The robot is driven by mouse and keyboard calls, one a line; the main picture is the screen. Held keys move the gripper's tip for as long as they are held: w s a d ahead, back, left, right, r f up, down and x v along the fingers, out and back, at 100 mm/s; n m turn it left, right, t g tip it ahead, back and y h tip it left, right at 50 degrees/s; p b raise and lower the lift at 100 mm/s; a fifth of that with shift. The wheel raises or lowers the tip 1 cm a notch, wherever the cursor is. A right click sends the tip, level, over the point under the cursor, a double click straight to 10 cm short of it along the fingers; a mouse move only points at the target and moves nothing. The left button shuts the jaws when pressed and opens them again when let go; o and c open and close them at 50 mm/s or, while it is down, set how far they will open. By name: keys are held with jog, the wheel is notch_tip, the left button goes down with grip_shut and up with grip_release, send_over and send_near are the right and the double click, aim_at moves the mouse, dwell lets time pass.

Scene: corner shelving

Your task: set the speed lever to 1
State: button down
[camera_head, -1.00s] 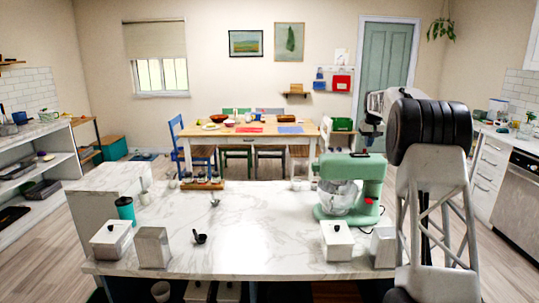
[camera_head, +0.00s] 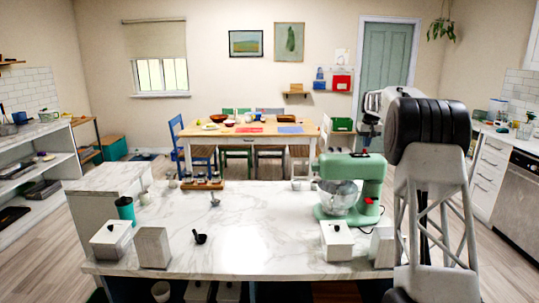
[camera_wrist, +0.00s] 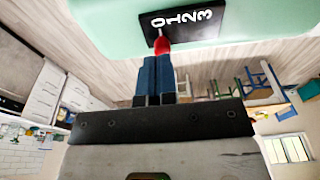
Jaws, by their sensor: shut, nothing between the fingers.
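The green stand mixer (camera_head: 370,178) stands upright at the right of the marble counter, its metal bowl (camera_head: 338,196) in place. In the wrist view, its green body (camera_wrist: 100,20) fills the top and carries a black scale plate (camera_wrist: 205,24) marked 0, 1, 2, 3. The red lever knob (camera_wrist: 161,45) is at the 0 end of the scale. My gripper (camera_wrist: 154,60) is shut and empty, with its blue fingertips right at the knob. I cannot tell whether they touch it.
White lidded canisters (camera_head: 336,240) stand along the counter's near edge. A small black scoop (camera_head: 200,238) and a teal cup (camera_head: 125,210) are further left. The middle of the counter (camera_head: 265,225) is mostly clear. A dining table (camera_head: 245,137) stands behind.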

jog(key=shift+a, duration=0.95)
dwell(1.1)
jog(key=shift+d, duration=0.4)
dwell(0.6)
jog(key=shift+r, duration=0.15)
jog(key=shift+r, duration=2.35)
